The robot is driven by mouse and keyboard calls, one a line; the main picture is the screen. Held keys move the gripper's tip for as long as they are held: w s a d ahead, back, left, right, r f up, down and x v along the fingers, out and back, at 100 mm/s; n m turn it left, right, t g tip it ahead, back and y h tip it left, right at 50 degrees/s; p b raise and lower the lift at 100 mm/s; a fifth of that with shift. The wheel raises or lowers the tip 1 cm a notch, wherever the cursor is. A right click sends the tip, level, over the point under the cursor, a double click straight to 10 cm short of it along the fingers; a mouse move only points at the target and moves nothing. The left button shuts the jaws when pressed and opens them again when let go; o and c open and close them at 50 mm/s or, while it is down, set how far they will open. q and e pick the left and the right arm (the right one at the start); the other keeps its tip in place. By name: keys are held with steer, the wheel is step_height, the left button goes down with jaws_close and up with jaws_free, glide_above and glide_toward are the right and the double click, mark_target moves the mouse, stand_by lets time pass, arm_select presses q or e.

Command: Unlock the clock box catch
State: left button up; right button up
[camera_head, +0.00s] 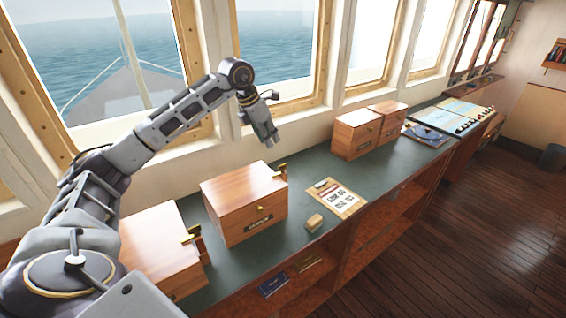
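A wooden box (235,184) with its lid down stands on the green counter, left of the picture's middle. A small brass catch (264,209) is on its front, above a dark label (258,224) too small to read, so I cannot confirm that this is the clock box. Another brass fitting (281,171) is at its right rear edge. My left gripper (270,143) hangs point-down above and behind this box, apart from it, with nothing visible in it. Its fingers are too small to judge. My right gripper is out of view.
Another wooden box (155,240) stands to the left, partly behind my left arm. A clipboard (337,197) and small tan block (314,222) lie right of the middle box. Two more boxes (357,133) (388,119) stand farther right. Windows line the back; bare counter (310,165) lies between.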

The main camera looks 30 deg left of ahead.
mark_target(280, 170)
arm_select(q)
steer(key=p+x, duration=0.3)
steer(key=x, duration=1.1)
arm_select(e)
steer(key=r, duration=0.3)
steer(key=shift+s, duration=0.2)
arm_select(q)
jaws_close()
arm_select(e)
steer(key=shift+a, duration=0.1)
